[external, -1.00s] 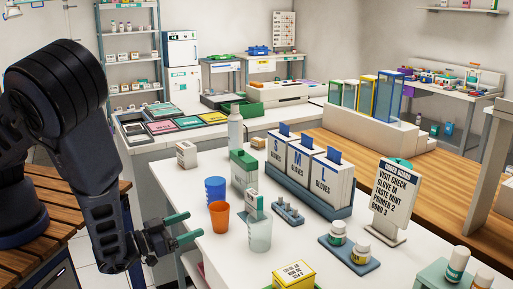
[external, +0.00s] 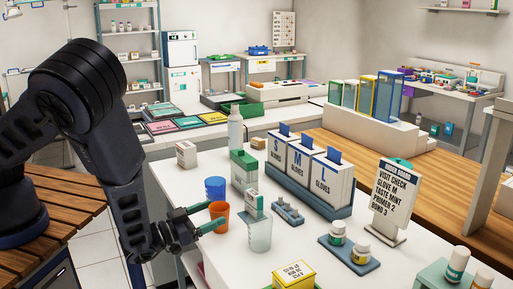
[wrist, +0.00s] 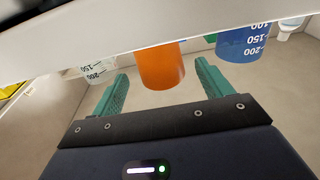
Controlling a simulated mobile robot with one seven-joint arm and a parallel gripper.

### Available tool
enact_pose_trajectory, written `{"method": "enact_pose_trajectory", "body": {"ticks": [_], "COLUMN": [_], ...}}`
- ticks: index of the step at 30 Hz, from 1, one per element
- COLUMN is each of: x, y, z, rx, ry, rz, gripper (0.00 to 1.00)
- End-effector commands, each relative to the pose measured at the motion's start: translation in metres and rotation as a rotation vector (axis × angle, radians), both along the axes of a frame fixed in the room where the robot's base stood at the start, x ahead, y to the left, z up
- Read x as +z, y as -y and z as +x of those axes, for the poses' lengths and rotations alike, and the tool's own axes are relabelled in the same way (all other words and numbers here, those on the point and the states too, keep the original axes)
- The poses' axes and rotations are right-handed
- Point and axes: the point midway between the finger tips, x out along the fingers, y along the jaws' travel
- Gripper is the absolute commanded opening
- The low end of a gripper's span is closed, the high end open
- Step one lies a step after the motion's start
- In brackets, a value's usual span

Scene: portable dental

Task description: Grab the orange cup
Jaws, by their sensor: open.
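The orange cup (external: 219,219) stands upright near the left edge of the white counter, just in front of the blue cup. My gripper (external: 214,217) is open at the cup's left side, with its green fingers pointing at it. In the wrist view the orange cup (wrist: 161,68) shows between the two fingertips, with a gap visible on each side. Nothing is clamped. The cup's far side is hidden.
The blue cup (external: 215,187) is close behind the orange cup.

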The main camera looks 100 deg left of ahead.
Motion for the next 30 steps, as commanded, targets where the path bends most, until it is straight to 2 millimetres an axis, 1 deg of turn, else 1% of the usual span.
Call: {"method": "enact_pose_trajectory", "body": {"ticks": [3,6,9,14,15,17,21,22,30], "x": [0.003,0.005,0.006,0.006,0.006,0.006,0.006,0.006,0.006], "y": [-0.014,-0.021,-0.025,-0.025,-0.025,-0.025,-0.025,-0.025,-0.025], "z": [0.011,0.019,0.023,0.023,0.023,0.023,0.023,0.023,0.023], "rx": [0.002,0.0,0.0,0.0,0.0,0.0,0.0,0.0,0.0], "ry": [0.002,0.001,-0.001,-0.001,-0.001,-0.001,-0.001,-0.001,-0.001], "rz": [0.0,0.001,0.001,0.001,0.001,0.001,0.001,0.0,0.001], "gripper": [0.78,0.78,0.78,0.78,0.74,0.62,0.35,0.31,0.31]}}
